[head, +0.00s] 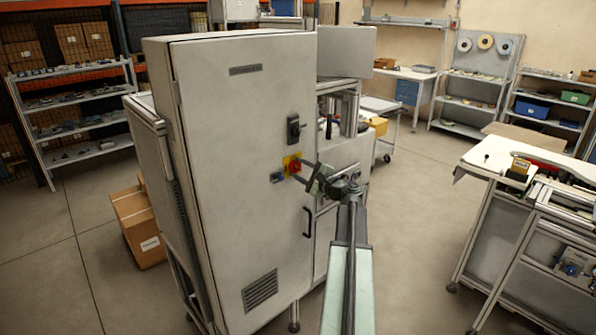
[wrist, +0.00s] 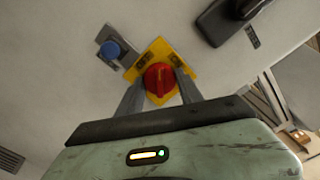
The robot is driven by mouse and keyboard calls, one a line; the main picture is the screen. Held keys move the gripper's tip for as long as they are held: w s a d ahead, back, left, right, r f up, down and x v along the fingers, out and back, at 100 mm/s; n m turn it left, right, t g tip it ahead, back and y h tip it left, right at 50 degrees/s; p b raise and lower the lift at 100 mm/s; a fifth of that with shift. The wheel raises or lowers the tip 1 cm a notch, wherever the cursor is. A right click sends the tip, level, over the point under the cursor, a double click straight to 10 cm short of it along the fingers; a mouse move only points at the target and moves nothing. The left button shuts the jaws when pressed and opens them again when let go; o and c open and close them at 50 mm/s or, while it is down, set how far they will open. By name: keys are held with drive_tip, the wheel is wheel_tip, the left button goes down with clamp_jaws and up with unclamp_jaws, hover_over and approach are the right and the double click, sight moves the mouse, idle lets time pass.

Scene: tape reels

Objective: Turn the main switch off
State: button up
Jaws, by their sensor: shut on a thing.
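The main switch (wrist: 160,80) is a red rotary knob on a yellow square plate (wrist: 179,62), fixed to the grey cabinet door. In the head view the red knob (head: 295,168) and its plate show near the door's right edge. My gripper (wrist: 160,88) has a finger on each side of the red knob and is shut on it. In the head view my gripper (head: 302,170) reaches the switch from the right. The plate looks tilted in the wrist view.
A blue button (wrist: 111,49) sits beside the switch plate. A black door latch (head: 293,129) is above it and a black handle (head: 308,222) below. A cardboard box (head: 138,225) stands left of the cabinet (head: 230,110). The floor right of my arm is clear up to a workbench (head: 500,200).

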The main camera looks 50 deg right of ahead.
drive_tip(key=n, duration=0.4)
drive_tip(key=shift+n, duration=2.1)
drive_tip(key=o, duration=1.4)
drive_tip(key=shift+s, duration=0.1)
drive_tip(key=s, duration=0.7)
drive_tip(key=shift+s+a, duration=0.25)
drive_tip(key=shift+a, duration=0.05)
